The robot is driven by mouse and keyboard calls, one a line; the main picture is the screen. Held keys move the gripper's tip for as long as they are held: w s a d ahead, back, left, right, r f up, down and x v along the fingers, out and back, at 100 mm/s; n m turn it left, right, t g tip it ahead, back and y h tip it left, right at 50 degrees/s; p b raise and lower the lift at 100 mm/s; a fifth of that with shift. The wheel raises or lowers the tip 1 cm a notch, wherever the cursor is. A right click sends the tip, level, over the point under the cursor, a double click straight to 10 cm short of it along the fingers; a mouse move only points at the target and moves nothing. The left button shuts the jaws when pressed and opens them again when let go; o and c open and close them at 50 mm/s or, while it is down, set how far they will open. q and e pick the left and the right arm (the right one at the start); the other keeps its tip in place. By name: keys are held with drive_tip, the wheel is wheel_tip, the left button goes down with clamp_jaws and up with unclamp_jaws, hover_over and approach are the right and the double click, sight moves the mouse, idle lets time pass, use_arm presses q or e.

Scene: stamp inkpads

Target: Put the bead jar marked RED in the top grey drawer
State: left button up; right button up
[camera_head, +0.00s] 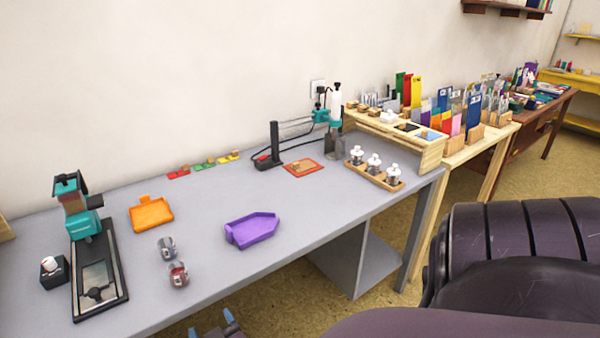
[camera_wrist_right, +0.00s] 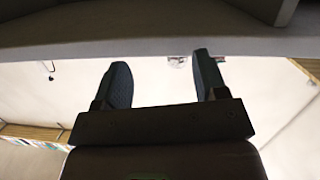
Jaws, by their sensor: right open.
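Two small clear jars stand on the grey table: one with red contents (camera_head: 178,276) near the front edge, and a greyish one (camera_head: 167,248) just behind it. Their markings are too small to read. My right gripper (camera_head: 214,326) shows at the bottom edge of the head view, in front of and below the table edge, to the right of the jars and apart from them. In the right wrist view its two fingers (camera_wrist_right: 158,82) are spread with nothing between them. No grey drawer can be made out. My left gripper is not in view.
The grey table (camera_head: 330,205) holds a purple tray (camera_head: 252,230), an orange tray (camera_head: 151,213), a black-based press (camera_head: 100,290) and a wooden rack with white-topped bottles (camera_head: 374,172). The table's front edge lies between my right gripper and the jars. The table's middle has free room.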

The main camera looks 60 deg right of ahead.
drive_tip(key=s+f+n+g+y, duration=0.2)
drive_tip(key=s+f+n+y, duration=0.1)
drive_tip(key=s, duration=0.7)
drive_tip(key=s+f+n+g+y, duration=0.1)
drive_tip(key=s+f+n+y, duration=0.2)
drive_tip(key=s+f, duration=0.3)
drive_tip(key=s+y, duration=0.1)
drive_tip(key=s, duration=0.3)
drive_tip(key=shift+g+y, duration=0.3)
drive_tip(key=shift+g, duration=0.1)
drive_tip(key=shift+o, duration=0.5)
drive_tip(key=shift+s, duration=0.35)
